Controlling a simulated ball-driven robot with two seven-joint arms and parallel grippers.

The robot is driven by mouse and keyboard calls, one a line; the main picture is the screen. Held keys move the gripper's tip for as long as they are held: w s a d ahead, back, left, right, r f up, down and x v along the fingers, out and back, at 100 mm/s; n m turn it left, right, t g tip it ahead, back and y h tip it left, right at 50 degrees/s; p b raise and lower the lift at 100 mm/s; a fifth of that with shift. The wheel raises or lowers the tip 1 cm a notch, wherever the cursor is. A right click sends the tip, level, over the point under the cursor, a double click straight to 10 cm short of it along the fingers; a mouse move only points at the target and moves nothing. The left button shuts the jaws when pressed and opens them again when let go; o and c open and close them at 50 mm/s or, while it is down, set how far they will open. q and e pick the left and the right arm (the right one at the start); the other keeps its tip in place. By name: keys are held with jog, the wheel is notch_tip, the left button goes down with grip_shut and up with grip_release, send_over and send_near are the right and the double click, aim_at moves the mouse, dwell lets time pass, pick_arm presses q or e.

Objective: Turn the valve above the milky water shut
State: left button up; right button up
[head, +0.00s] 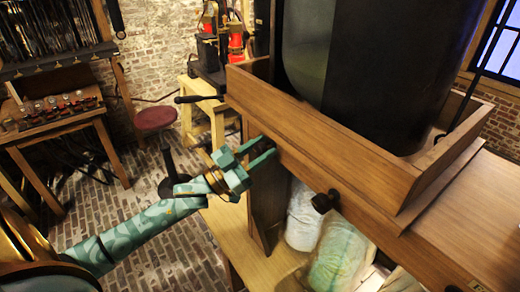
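A tall glass jar with cloudy grey-green contents (307,45) stands in a wooden frame (330,140), partly covered by a dark panel. My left gripper (267,146) is at the front of the frame, below and left of the jar. Its two teal fingers are apart, on either side of a small dark knob-like part that they mostly hide. I cannot tell whether they press on it. A black knob (325,201) sticks out of the frame front farther right. A black handle (200,98) sticks out at the frame's left end. Which of these is the valve is unclear. My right gripper is out of view.
Pale sacks (338,252) lie under the frame. A light wooden bench (232,240) stands below the gripper. A red-topped stool (155,118) and a side table (50,122) stand at left. The brick floor between is partly clear.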

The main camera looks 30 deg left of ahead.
pick_arm(q)
jog(key=shift+c, duration=0.9)
